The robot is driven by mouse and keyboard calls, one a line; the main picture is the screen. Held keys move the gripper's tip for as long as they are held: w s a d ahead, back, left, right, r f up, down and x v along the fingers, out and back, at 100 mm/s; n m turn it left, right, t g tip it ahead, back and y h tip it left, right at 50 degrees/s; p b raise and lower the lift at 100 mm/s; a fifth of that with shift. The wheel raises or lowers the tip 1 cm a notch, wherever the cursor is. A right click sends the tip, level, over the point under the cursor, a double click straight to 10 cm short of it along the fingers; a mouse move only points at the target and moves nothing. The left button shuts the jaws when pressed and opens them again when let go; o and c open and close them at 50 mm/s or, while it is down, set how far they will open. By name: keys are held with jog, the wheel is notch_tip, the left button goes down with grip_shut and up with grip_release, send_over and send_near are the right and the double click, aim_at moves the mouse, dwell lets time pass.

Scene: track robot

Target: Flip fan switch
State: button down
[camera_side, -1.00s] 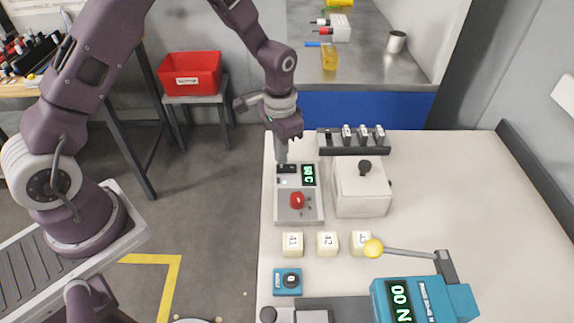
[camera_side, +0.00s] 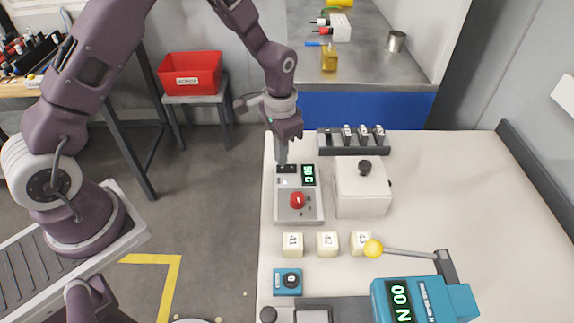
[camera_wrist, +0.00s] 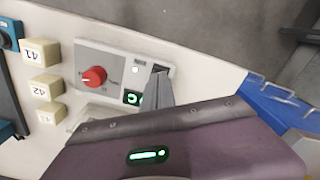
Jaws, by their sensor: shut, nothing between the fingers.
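A grey control box (camera_side: 284,213) stands near the left edge of the white table. A small black switch (camera_side: 287,169) sits at its far left corner, beside a green-lit display (camera_side: 308,174). The box's red knob (camera_side: 297,200) is nearer the camera. My gripper (camera_side: 281,163) is shut and points down at the switch, its tips at or just above it; I cannot tell if they touch. In the wrist view the fingers (camera_wrist: 157,84) cover part of the switch and display, and the red knob (camera_wrist: 94,77) shows left of them.
A white lidded box (camera_side: 361,195) stands close on the right of the control box. A dark rack (camera_side: 353,150) is behind it. Numbered blocks (camera_side: 292,244) and a teal device (camera_side: 424,299) with a yellow-ended lever are nearer. Open table lies to the right.

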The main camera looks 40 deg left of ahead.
jog(key=shift+f, duration=0.8)
jog(key=shift+r, duration=3.5)
jog(key=shift+r, duration=0.1)
jog(key=s+r+n+t, duration=0.1)
jog(key=s+r, duration=0.4)
jog(key=r, duration=0.3)
jog(key=s+r+t, duration=0.2)
jog(key=s+r, duration=0.3)
jog(key=r, duration=0.4)
jog(key=s+r+n+t, duration=0.2)
jog(key=s+r, duration=0.1)
jog(key=s, duration=1.2)
jog(key=shift+s+a+r+t, duration=0.2)
jog(key=shift+a+r+t, duration=0.05)
jog(key=shift+t, duration=0.05)
